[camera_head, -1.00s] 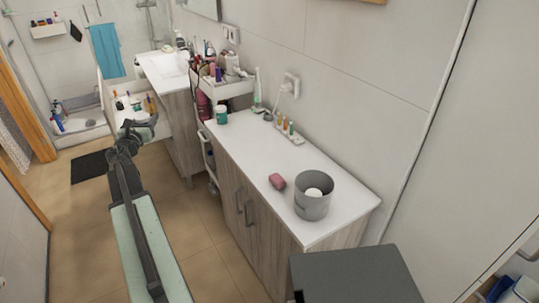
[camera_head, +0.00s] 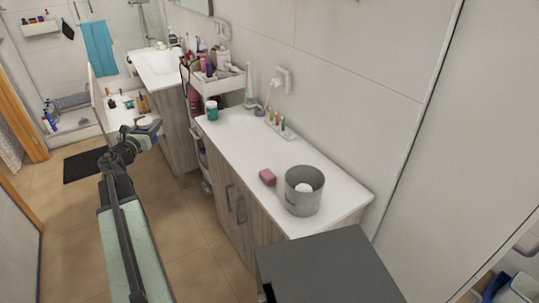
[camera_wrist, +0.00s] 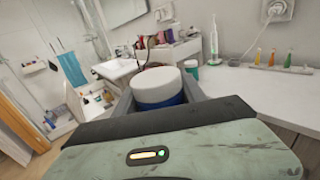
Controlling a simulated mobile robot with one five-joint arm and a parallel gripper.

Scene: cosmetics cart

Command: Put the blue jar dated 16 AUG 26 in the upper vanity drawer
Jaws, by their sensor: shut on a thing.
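A blue jar with a white lid (camera_wrist: 158,88) sits between my gripper's fingers in the wrist view, and its date is not readable. My gripper (camera_head: 147,127) is shut on it and holds it in the air, in front of the vanity in the head view. An open vanity drawer (camera_head: 109,126) with several bottles inside shows just beyond my gripper. It also appears left of the jar in the wrist view (camera_wrist: 93,112). The jar overlaps the drawer area in the head view, but I cannot tell whether it is over it.
A teal jar with a white lid (camera_head: 212,111) stands on the white counter (camera_head: 238,140). A cart tray (camera_head: 217,84) of cosmetics is behind it. A pink soap (camera_head: 267,177) and a grey bin (camera_head: 304,198) are nearer. The tiled floor (camera_head: 70,225) at left is clear.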

